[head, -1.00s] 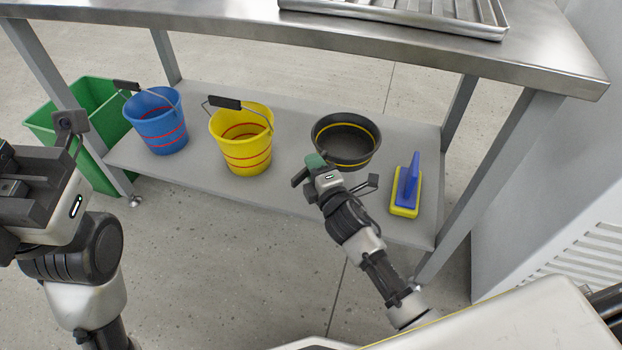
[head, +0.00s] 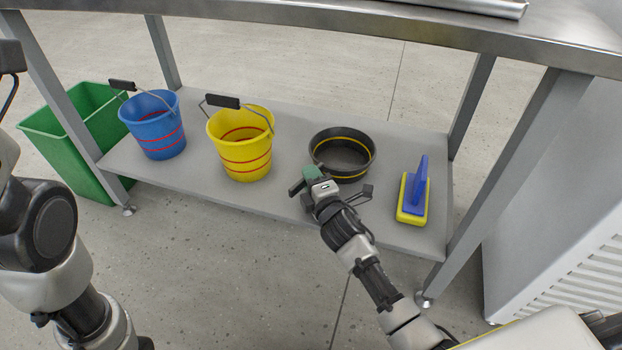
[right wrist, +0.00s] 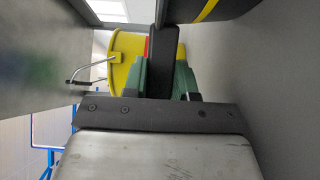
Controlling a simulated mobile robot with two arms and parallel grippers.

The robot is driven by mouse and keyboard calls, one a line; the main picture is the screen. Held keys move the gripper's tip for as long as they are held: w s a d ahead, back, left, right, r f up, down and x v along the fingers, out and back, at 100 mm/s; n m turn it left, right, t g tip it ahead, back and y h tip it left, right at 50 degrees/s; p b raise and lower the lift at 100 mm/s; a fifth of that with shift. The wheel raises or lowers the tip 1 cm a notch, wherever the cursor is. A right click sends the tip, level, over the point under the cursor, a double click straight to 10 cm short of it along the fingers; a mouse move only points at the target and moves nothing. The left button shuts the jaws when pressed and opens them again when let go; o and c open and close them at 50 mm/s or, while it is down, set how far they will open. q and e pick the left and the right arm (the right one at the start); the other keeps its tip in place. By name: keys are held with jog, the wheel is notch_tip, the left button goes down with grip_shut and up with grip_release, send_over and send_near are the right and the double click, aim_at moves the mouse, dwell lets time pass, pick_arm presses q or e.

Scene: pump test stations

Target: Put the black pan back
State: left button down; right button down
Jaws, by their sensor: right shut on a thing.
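The black pan (head: 342,165) is a round, dark vessel with a yellow stripe inside its wall. It sits upright on the lower shelf (head: 290,205) of the steel table, between the yellow bucket and the scrubbing brush. My right gripper (head: 313,174) is at its near left side. In the right wrist view the green fingers (right wrist: 168,78) are shut on a black bar-like part of the pan, probably its handle. The pan's dark side with a yellow stripe (right wrist: 208,10) shows at the top. My left arm shows at the left edge; its fingers are out of view.
A yellow bucket (head: 241,155) and a blue bucket (head: 155,130) stand left of the pan. A blue and yellow brush (head: 413,195) lies to its right. A green bin (head: 75,140) stands at the table's left leg. The tabletop (head: 350,25) is overhead; a table leg (head: 490,190) stands right.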

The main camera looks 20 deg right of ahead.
jog(key=shift+f, duration=0.2)
jog(key=c, duration=0.9)
grip_release()
jog(key=shift+r, duration=0.1)
